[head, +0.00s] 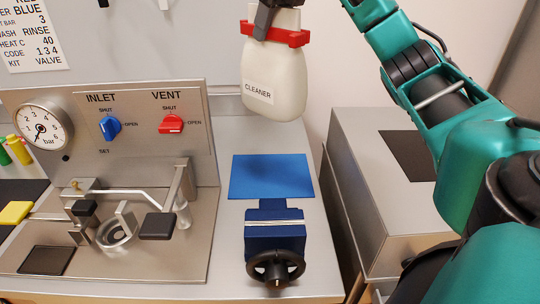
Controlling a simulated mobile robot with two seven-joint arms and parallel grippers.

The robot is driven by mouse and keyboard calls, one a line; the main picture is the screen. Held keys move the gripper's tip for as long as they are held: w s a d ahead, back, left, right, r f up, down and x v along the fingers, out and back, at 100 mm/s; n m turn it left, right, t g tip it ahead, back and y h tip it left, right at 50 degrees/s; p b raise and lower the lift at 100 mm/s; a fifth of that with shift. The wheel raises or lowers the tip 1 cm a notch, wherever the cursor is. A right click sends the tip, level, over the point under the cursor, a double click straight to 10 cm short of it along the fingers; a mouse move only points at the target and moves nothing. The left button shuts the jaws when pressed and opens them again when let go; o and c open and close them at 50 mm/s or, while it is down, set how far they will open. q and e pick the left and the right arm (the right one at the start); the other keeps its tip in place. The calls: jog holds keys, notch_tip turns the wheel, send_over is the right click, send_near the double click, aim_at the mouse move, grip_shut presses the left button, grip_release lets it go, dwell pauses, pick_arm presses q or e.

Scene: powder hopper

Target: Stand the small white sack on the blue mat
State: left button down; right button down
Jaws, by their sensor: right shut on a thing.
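The small white sack (275,78) is a cream-white bag with a CLEANER label, and it hangs upright in the air. A red band or clip (295,38) crosses its top. My right gripper (264,20) is at the top edge of the head view, shut at the sack's red-banded top; its upper part is cut off. The blue mat (272,176) lies flat and bare on the grey bench, lower in the picture than the sack, with a visible gap between them. My left gripper is not in view.
A dark blue vise-like device with a black handwheel (275,266) stands just in front of the mat. Left of it is a metal panel with a gauge (42,129), a blue INLET knob (109,127) and a red VENT knob (171,123). A grey cabinet (370,190) stands right.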

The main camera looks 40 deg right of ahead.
aim_at(288, 73)
jog(key=shift+f, duration=0.2)
notch_tip(288, 73, down, 15)
jog(key=b, duration=0.3)
jog(key=shift+r, duration=0.2)
jog(key=shift+f, duration=2.45)
jog(key=c, duration=0.6)
grip_release()
jog(key=shift+f, duration=0.1)
jog(key=shift+c, duration=0.2)
jog(key=shift+s+r, duration=0.1)
jog(key=shift+r, duration=0.4)
jog(key=v, duration=1)
jog(key=shift+s+d+r, duration=0.1)
jog(key=shift+s+r, duration=0.05)
jog(key=shift+r, duration=0.05)
jog(key=shift+s+r+p, duration=0.2)
jog(key=shift+r+p, duration=0.1)
jog(key=shift+r, duration=0.05)
jog(key=shift+f, duration=0.1)
